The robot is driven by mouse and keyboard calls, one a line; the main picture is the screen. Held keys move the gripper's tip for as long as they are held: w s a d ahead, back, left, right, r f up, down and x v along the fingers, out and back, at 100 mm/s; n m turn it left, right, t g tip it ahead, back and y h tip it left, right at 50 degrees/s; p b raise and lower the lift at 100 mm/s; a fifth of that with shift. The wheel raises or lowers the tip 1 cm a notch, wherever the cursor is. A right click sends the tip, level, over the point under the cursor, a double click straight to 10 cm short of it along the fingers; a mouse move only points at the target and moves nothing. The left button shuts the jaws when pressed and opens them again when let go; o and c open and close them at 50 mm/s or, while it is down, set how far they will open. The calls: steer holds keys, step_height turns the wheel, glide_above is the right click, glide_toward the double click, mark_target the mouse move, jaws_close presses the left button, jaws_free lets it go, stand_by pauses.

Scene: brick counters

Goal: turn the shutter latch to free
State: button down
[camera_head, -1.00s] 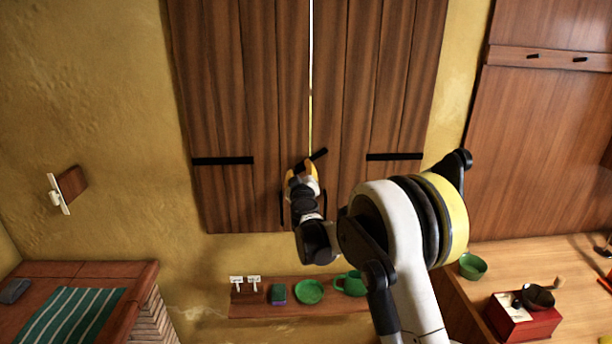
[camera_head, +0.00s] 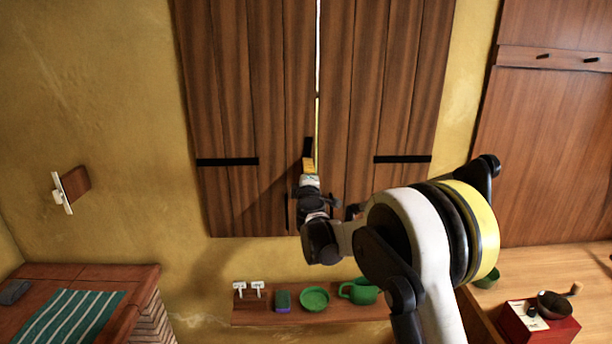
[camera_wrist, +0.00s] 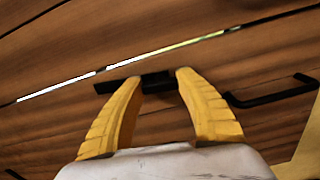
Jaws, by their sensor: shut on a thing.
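The wooden shutter has a left leaf (camera_head: 245,90) and a right leaf (camera_head: 385,90), with a thin bright gap between them. The black shutter latch (camera_head: 308,147) stands nearly upright just left of the gap in the head view. In the wrist view the latch (camera_wrist: 118,85) runs roughly along the gap, beside it. My gripper (camera_head: 308,165) is at the lower end of the latch. In the wrist view its yellow fingers (camera_wrist: 158,80) are on either side of the latch's middle block, shut on it. The fingers partly hide the latch.
A black pull handle (camera_wrist: 272,97) lies close to the right finger in the wrist view. A red grinder (camera_head: 535,322) stands on the right counter.

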steer(key=shift+n, duration=0.5)
steer(key=c, duration=2.2)
jaws_free()
steer(key=o, duration=1.4)
steer(key=shift+w, duration=0.1)
steer(key=s, duration=1.2)
steer(key=shift+d, duration=0.1)
